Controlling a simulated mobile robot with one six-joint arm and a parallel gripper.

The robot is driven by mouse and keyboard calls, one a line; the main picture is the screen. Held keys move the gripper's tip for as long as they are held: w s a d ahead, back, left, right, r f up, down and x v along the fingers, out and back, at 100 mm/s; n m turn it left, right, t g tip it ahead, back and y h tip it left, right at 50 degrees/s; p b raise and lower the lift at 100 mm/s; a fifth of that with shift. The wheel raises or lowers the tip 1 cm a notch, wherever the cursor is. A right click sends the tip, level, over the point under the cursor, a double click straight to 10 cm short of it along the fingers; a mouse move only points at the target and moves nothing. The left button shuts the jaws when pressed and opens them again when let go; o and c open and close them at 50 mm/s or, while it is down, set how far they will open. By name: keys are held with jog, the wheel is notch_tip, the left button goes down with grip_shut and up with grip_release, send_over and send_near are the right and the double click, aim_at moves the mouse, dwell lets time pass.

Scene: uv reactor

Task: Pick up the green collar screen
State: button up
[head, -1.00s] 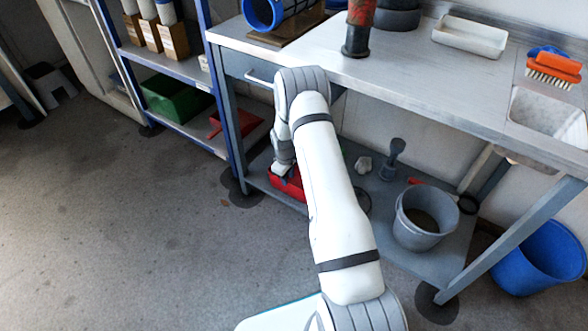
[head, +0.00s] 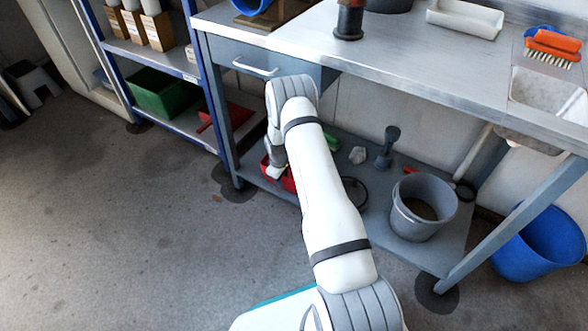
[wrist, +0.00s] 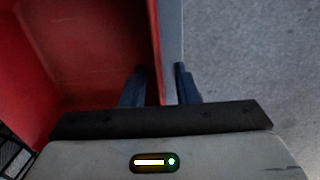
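A small green thing (head: 332,142), partly hidden behind my arm, shows on the lower shelf of the bench in the head view. It may be the green collar screen, but too little shows to be sure. My gripper (wrist: 161,74) is open, its two dark fingers apart in the wrist view. The left finger is over the inside of a red bin (wrist: 95,45), and the right finger is past the bin's wall. No green thing shows in the wrist view. In the head view the red bin (head: 289,181) is mostly hidden by my arm.
The bench's lower shelf (head: 385,240) also holds a grey bucket (head: 421,209), a dark plunger-like object (head: 388,147) and a pale lump (head: 357,155). The bench top and drawer (head: 262,78) are above. A blue rack with a green crate (head: 162,96) stands left.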

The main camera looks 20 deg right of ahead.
grip_shut()
jog(key=shift+r, duration=0.1)
dwell(0.5)
